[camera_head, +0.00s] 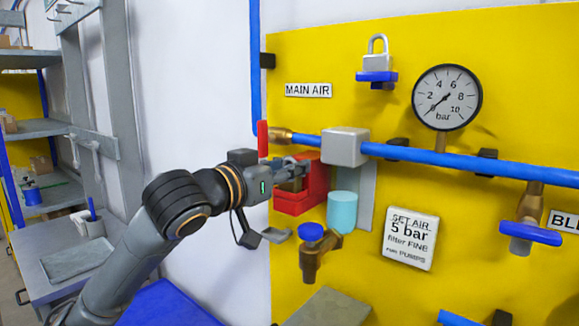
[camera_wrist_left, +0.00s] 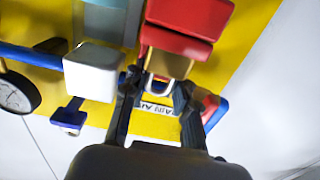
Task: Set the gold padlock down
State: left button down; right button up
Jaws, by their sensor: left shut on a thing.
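My left gripper (camera_head: 297,171) reaches in from the left to the yellow panel and is shut on the gold padlock. In the left wrist view the gold padlock (camera_wrist_left: 168,65) shows between the two fingertips (camera_wrist_left: 156,88), with its shackle towards the gripper. A red box-like holder (camera_head: 301,204) is fixed low on the panel, right at the padlock; it also shows in the left wrist view (camera_wrist_left: 178,42). I cannot tell whether the padlock touches it. In the head view the gripper hides most of the padlock. My right gripper is not in view.
A blue pipe (camera_head: 450,163) with a grey block (camera_head: 345,147) runs close beside the gripper. A red lever (camera_head: 263,138) stands just above it. A light-blue cup (camera_head: 342,211) and a blue-handled valve (camera_head: 311,232) sit nearby. A silver padlock (camera_head: 377,62) stands on a blue ledge above.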

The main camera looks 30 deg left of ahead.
pick_arm(q)
jog(key=c, duration=1.5)
grip_release()
jog(key=shift+f, duration=0.15)
jog(key=o, duration=0.5)
jog(key=shift+c, duration=0.2)
jog(key=shift+s+r, duration=0.1)
jog(key=shift+r, duration=0.15)
jog(key=s+b, duration=0.5)
jog(key=s, duration=0.7)
jog(key=shift+a, duration=0.45)
